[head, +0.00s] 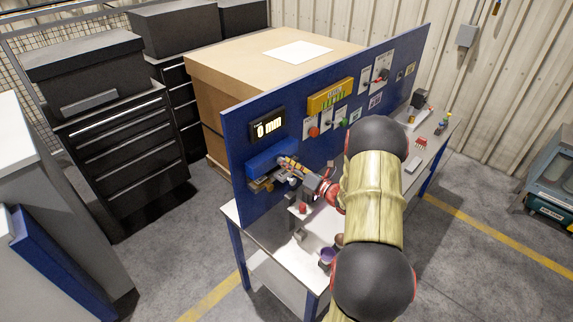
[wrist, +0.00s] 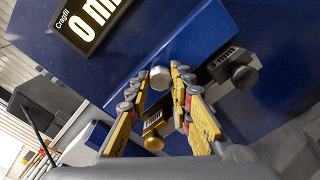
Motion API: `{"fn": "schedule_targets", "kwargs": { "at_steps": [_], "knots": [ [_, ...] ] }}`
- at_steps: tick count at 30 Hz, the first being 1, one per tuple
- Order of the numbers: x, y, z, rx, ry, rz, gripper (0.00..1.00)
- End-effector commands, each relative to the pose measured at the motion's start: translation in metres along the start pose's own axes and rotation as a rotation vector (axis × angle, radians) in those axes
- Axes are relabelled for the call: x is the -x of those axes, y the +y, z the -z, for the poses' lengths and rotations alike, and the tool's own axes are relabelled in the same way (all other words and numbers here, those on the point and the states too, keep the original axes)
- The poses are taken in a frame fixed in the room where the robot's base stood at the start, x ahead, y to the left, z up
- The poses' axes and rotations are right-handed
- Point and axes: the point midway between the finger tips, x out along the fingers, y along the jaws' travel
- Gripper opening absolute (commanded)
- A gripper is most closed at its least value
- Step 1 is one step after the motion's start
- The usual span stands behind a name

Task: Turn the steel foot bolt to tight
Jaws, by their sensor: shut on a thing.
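The steel foot bolt (wrist: 160,78) is a round silver head on the blue block, seen between my fingertips in the wrist view. My gripper (wrist: 160,80) is closed on it, one yellow finger on each side. In the head view my gripper (head: 287,164) reaches the front of the blue block (head: 262,160) on the panel; the bolt itself is too small or hidden there to make out. A brass bolt (wrist: 153,142) with a tag sits below in the wrist view. A black bolt (wrist: 243,76) with a tag sits to the right.
A display (head: 268,127) above the block reads 0 mm. The blue panel (head: 240,190) carries other switches and buttons to the right. Small items and a purple cup (head: 327,257) stand on the white bench (head: 262,229) below my arm.

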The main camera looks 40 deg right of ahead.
Motion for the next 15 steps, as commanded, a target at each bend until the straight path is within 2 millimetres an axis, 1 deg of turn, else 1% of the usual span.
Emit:
{"fn": "schedule_targets", "kwargs": {
  "at_steps": [5, 6, 15],
  "knots": [
    [0.0007, -0.0014, 0.0024, -0.003, 0.002, 0.003, 0.00],
    [0.0007, -0.0014, 0.0024, -0.003, 0.002, 0.003, 0.24],
    [0.0003, -0.0006, 0.0010, 0.000, 0.001, 0.001, 0.41]
  ]
}}
